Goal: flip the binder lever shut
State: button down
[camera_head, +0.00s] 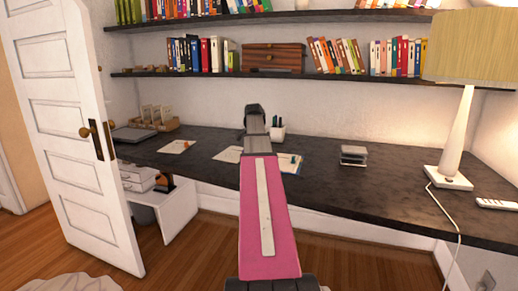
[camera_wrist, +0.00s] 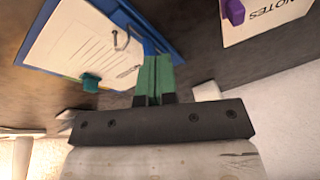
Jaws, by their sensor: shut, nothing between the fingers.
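The blue binder (camera_wrist: 167,34) lies open with printed white paper (camera_wrist: 75,40) on it, at the upper left of the wrist view. In the head view the binder (camera_head: 296,164) lies on the dark desk, partly hidden behind my arm. A bent metal piece (camera_wrist: 121,40), which looks like the lever, stands up from the paper near the binder's edge. My gripper (camera_wrist: 154,62) is shut and empty, its green fingers beside that edge, just right of the metal piece. I cannot tell whether they touch the binder. My fingers are hidden in the head view.
A teal knob-like thing (camera_wrist: 91,82) sits at the paper's corner. A notes sheet (camera_wrist: 262,18) with a purple block (camera_wrist: 233,12) lies to the right. The desk (camera_head: 380,190) also holds a pen cup (camera_head: 277,131), a stapler-like item (camera_head: 354,155) and a lamp (camera_head: 455,140).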

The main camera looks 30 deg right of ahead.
jog(key=v, duration=1)
jog(key=shift+r, duration=0.2)
